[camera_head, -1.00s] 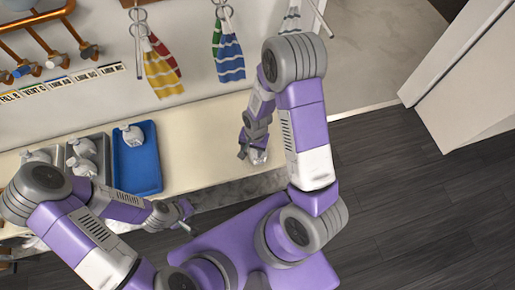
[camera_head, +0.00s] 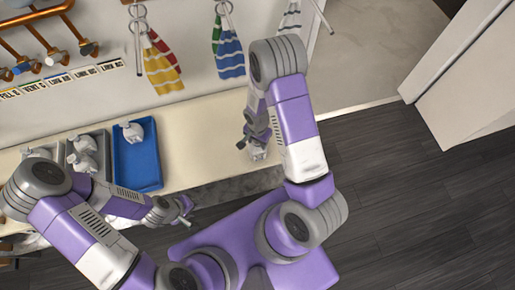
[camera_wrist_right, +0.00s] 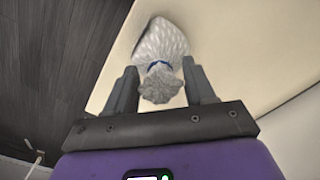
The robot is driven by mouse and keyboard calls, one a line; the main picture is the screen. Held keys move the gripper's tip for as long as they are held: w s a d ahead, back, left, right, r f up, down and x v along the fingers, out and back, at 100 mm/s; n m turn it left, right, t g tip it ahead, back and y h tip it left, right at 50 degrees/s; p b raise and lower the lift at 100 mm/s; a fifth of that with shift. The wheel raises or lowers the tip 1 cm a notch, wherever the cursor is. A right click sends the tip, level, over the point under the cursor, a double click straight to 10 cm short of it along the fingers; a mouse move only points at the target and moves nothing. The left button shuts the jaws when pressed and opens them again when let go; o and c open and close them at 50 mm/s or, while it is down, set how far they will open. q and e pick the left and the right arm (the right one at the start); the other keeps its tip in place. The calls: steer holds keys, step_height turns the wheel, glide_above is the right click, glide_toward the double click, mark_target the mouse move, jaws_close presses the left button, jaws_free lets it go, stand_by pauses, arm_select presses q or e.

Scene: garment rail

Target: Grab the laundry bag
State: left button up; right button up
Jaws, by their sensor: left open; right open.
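The laundry bag (camera_wrist_right: 163,45) is a pale, patterned sack with a blue tie around its neck. In the right wrist view its gathered top lies between the two fingers of my right gripper (camera_wrist_right: 158,67), which is open. Gaps show between the fingers and the bag top. In the head view, the bag (camera_head: 258,154) is a small whitish shape at the counter's front edge, partly hidden by my right gripper (camera_head: 249,141). My left gripper (camera_head: 186,209) is open and empty, in front of the counter and to the left of the bag.
A blue tray (camera_head: 147,172) with a white bottle (camera_head: 132,132) and grey trays (camera_head: 97,140) with bottles stand at left on the cream counter (camera_head: 205,140). Striped towels (camera_head: 229,55) hang on the wall. Dark floor (camera_head: 400,200) is open at right.

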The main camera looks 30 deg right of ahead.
jaws_close()
stand_by(0.3)
stand_by(0.3)
